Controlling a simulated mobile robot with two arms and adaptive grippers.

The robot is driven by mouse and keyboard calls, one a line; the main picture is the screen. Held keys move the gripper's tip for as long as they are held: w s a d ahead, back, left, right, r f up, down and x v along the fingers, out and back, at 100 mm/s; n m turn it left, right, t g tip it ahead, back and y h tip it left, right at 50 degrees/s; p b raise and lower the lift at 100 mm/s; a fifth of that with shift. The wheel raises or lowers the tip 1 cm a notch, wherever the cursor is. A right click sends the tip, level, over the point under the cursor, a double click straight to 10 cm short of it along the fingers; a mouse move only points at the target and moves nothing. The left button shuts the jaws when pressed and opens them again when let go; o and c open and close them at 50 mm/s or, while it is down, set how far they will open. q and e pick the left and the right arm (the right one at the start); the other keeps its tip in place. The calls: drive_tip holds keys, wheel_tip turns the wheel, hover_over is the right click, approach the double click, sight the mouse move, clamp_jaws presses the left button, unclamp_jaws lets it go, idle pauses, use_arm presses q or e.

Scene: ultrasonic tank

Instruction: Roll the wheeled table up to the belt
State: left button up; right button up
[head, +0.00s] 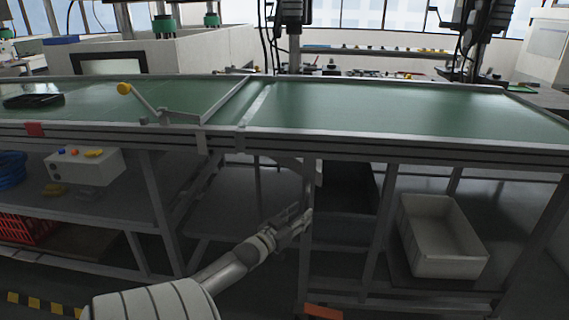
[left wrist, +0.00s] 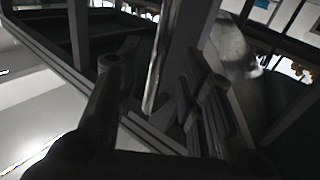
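The wheeled table seems to be the green-topped frame on the right (head: 400,107), with grey metal legs and a lower shelf; its wheels are not clear. The belt seems to be the green surface on the left (head: 190,95). Their ends lie close together at a pale crossbar; I cannot tell whether they touch. My left gripper (head: 296,224) is below the top, beside an upright grey leg (head: 307,200). In the left wrist view my left gripper (left wrist: 153,68) has its fingers apart, with a grey post (left wrist: 178,45) beyond and between them. Contact is unclear. My right gripper is out of view.
A lever with a yellow knob (head: 125,89) stands at the belt's front edge, near a black tray (head: 34,101). A white bin (head: 440,238) sits on the right lower shelf. Legs and rails crowd the space around my left gripper.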

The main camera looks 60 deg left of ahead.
use_arm(q)
drive_tip(key=v, duration=0.8)
drive_tip(key=shift+s, duration=0.15)
